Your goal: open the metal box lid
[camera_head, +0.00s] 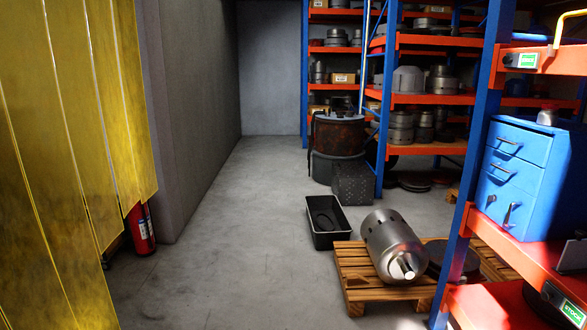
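A dark grey box with a patterned, metal-looking surface (353,185) stands on the floor near the middle of the view. It stands in front of a rusty dark drum (338,134) and close to the blue rack post. Its top looks flat and closed, but it is too small to make out a lid seam or handle. Neither of my grippers shows in this view.
A black open tray (328,238) lies on the floor in front of the box. A wooden pallet (358,291) carries a metal rotor (393,244). Orange shelves with a blue drawer cabinet (517,175) stand at right. Yellow curtain strips (60,150) and a fire extinguisher (141,228) are left. The left-centre floor is clear.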

